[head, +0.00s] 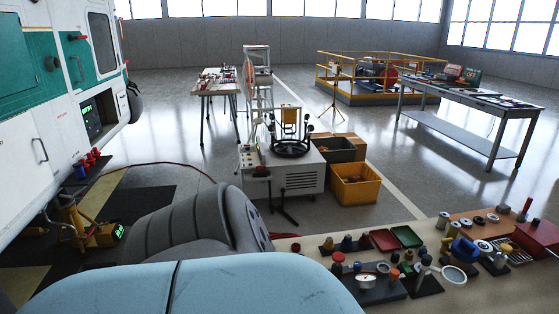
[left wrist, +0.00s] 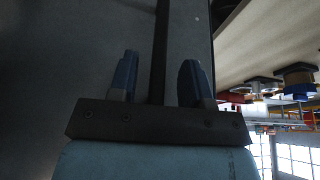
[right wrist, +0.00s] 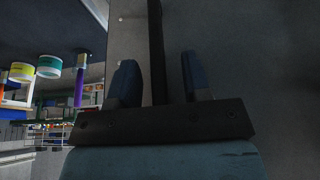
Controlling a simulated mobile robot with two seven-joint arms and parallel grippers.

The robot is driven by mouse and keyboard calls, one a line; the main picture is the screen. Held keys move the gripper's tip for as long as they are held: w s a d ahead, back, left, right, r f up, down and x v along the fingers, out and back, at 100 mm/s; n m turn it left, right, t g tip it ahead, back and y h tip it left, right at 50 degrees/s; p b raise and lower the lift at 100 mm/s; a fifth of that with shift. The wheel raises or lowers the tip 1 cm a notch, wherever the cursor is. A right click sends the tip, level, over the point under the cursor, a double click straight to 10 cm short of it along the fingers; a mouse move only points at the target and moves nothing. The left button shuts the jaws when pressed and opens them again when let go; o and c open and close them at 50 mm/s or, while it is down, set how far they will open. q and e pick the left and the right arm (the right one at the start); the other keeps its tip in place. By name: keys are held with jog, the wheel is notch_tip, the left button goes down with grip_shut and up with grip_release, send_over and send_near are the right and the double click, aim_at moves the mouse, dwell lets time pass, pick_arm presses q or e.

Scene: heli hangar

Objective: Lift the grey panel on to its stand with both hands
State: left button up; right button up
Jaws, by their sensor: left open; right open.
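A broad grey surface, apparently the grey panel, fills much of the left wrist view (left wrist: 70,60) and the right wrist view (right wrist: 240,60). A dark straight bar runs along it in each wrist view, between the fingers as seen. My left gripper (left wrist: 158,65) is open, its two blue fingers on either side of the bar. My right gripper (right wrist: 157,62) is open in the same way around its bar. I cannot tell whether the fingers touch anything. Neither gripper shows in the head view, and I cannot make out the panel or its stand there.
A bench (head: 290,246) with many small parts and trays spans the lower right. A grey wheeled cart (head: 295,172) and a yellow bin (head: 354,188) stand beyond. The helicopter (head: 40,130) is at left. A metal table (head: 430,122) stands at right; open floor lies between.

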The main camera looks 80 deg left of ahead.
pick_arm(q)
jog(key=shift+r, duration=0.15)
pick_arm(e)
jog(key=shift+r, duration=0.1)
pick_arm(q)
jog(key=shift+v, duration=2.4)
pick_arm(e)
jog(key=shift+v, duration=2.4)
pick_arm(q)
jog(key=shift+o, duration=0.4)
jog(key=o, duration=0.5)
jog(key=shift+s, duration=0.15)
pick_arm(e)
jog(key=shift+s, duration=0.15)
